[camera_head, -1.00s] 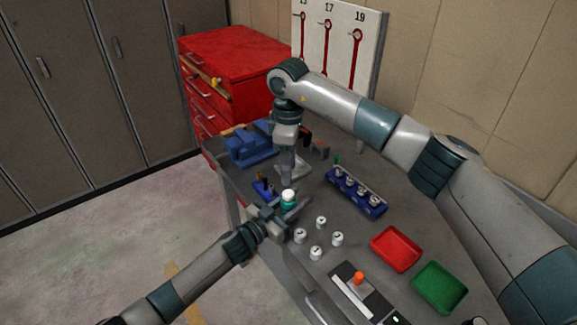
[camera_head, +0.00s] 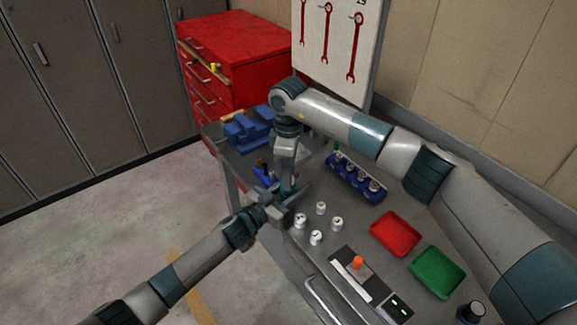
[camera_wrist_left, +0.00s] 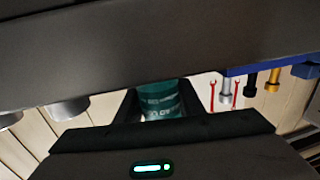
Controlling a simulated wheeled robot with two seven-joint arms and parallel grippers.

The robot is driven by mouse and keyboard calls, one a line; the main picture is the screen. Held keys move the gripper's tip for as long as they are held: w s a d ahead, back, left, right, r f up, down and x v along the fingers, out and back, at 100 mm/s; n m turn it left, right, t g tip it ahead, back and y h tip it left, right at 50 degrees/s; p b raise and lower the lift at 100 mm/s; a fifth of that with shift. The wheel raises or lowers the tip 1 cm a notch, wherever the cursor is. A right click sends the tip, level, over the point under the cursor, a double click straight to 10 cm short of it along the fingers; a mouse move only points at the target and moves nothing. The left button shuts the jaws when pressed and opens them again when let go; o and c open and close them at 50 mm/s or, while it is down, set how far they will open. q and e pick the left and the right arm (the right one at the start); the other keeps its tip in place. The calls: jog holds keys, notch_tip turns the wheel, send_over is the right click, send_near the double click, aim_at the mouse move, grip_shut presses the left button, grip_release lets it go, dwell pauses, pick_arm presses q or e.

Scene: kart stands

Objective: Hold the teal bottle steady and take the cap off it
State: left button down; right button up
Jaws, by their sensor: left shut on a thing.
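The teal bottle (camera_head: 289,187) stands at the near left part of the bench, mostly covered by my grippers. It also shows in the left wrist view (camera_wrist_left: 160,100), with pale markings on its teal side. My left gripper (camera_head: 286,198) is shut on the bottle's body. My right gripper (camera_head: 286,176) points down directly over the bottle's top. The white cap is hidden behind the right gripper, and I cannot tell whether the fingers are open or closed around it.
Several white numbered pieces (camera_head: 316,237) stand just right of the bottle. A blue rack (camera_head: 355,182), a red tray (camera_head: 395,233) and a green tray (camera_head: 438,271) lie farther right. A blue vise (camera_head: 247,131) sits behind. An orange-knobbed device (camera_head: 358,263) is near the front edge.

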jog(key=shift+f, duration=0.1)
jog(key=shift+c, duration=0.6)
grip_shut()
